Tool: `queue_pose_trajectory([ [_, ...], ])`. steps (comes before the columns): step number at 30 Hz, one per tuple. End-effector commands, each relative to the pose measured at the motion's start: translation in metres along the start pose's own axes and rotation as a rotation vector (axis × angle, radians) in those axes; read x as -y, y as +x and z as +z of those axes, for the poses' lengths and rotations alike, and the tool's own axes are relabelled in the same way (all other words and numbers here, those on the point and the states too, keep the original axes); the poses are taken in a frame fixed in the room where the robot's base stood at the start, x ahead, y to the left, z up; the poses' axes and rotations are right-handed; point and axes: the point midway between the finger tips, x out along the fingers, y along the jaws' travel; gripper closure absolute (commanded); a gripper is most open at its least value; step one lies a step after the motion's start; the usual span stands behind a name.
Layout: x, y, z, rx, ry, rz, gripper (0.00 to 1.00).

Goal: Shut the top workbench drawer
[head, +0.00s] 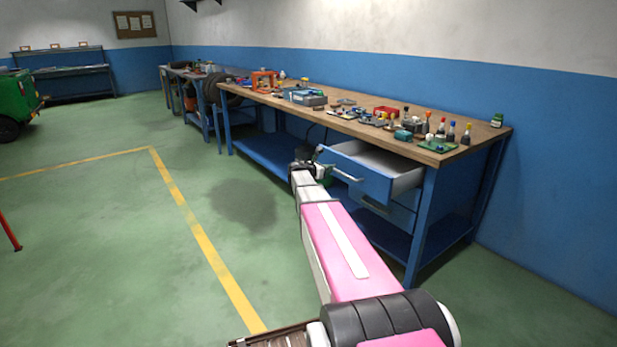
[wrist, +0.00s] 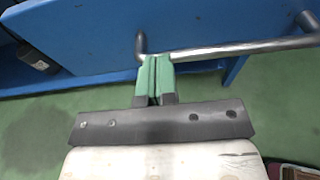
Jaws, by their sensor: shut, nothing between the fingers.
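The top workbench drawer (head: 369,176) is blue and stands pulled out under the right end of the wooden bench top. Its pale inside shows from above. Its grey bar handle (head: 342,171) also shows in the wrist view (wrist: 240,48), running across the blue drawer front (wrist: 200,25). My gripper (wrist: 155,62) is shut and empty, its green fingers together. The fingertips are at the handle's left end, close to or touching the bar; I cannot tell which. In the head view my gripper (head: 319,164) is at the drawer's left front side.
A second blue drawer (head: 392,209) lies below, seemingly closed. The bench top (head: 340,122) carries several bottles and tools. A blue bench leg (head: 423,225) stands right of the drawers. The green floor (head: 120,240) to the left is clear.

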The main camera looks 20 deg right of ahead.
Motion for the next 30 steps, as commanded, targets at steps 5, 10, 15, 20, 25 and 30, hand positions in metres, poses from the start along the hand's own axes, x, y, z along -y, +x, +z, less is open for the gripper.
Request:
queue_pose_trajectory([
  [5, -0.003, 0.068, 0.014, 0.001, 0.002, -0.003, 1.0],
  [10, -0.002, 0.126, 0.026, 0.001, 0.001, -0.003, 1.0],
  [15, -0.002, 0.175, 0.036, 0.001, 0.001, -0.001, 1.0],
  [20, -0.001, 0.208, 0.043, 0.001, 0.001, 0.0, 1.0],
  [25, 0.0, 0.23, 0.048, 0.0, 0.0, -0.001, 1.0],
  [30, 0.001, 0.24, 0.05, 0.001, 0.0, 0.001, 1.0],
])
